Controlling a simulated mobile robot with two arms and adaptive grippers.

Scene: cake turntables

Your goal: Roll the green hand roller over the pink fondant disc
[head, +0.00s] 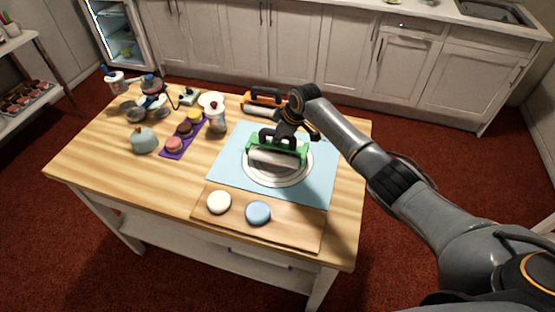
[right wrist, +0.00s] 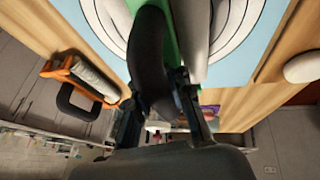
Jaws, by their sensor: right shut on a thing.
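The green hand roller (head: 303,152) has a green frame and a pale cylinder, and is over the white ringed turntable (head: 290,184) in the head view. My right gripper (head: 277,136) is shut on its handle from above. In the right wrist view the pale cylinder (right wrist: 194,35) and part of the green frame show beyond my fingers. I cannot tell whether the cylinder touches the turntable. A pink round piece (head: 174,145) sits on a purple strip at the left. No pink shows on the turntable, whose centre is partly hidden by the roller. My left gripper is not in view.
A blue mat (head: 229,170) lies under the turntable. A white disc (head: 218,202) and a blue disc (head: 258,212) lie on the wooden board in front. An orange roller (head: 263,101) lies behind. Bowls and jars crowd the left back; the table's left front is clear.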

